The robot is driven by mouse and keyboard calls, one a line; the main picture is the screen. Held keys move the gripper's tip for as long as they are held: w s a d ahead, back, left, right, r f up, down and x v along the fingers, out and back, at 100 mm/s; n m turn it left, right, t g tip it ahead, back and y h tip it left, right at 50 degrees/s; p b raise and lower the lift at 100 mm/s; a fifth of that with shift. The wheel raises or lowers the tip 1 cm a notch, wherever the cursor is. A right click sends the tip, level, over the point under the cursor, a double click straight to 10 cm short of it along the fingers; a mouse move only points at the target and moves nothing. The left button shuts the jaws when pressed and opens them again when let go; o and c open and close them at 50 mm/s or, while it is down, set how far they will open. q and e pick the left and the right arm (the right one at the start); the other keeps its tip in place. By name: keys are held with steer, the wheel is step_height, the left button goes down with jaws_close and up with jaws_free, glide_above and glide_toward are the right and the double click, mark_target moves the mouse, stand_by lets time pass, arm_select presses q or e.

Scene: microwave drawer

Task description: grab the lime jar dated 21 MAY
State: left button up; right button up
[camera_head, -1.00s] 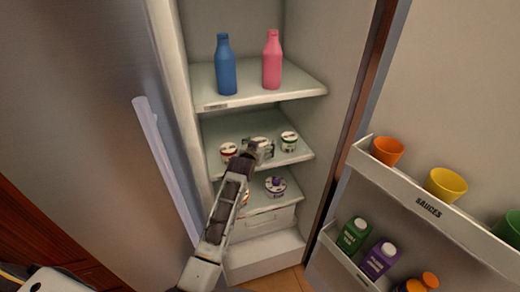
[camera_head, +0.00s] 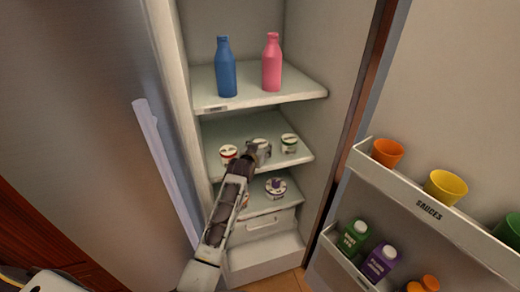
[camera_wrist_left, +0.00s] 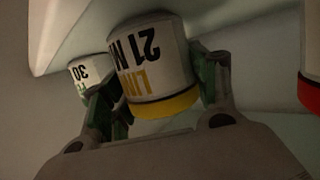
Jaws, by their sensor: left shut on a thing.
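The lime jar (camera_wrist_left: 155,65) is white with a yellow rim and inverted print reading "21 M" and part of "LIM" in the left wrist view. In the head view the lime jar (camera_head: 262,143) is the middle one on the refrigerator's middle shelf, partly hidden by my left gripper (camera_head: 256,153). My left gripper's fingers (camera_wrist_left: 165,88) have green pads and lie on both sides of the jar, shut on it. Whether the jar touches the shelf is unclear. My right gripper is not in view.
A red-marked jar (camera_head: 228,152) and a green-marked jar (camera_head: 289,142) flank the lime jar closely. A purple-topped jar (camera_head: 275,187) is on the shelf below. Blue (camera_head: 225,68) and pink (camera_head: 271,63) bottles stand above. The open door rack (camera_head: 420,200) is at right.

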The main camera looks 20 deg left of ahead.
arm_select(q)
steer(key=shift+r+b, duration=0.4)
steer(key=shift+r, duration=4.6)
steer(key=shift+f, duration=0.1)
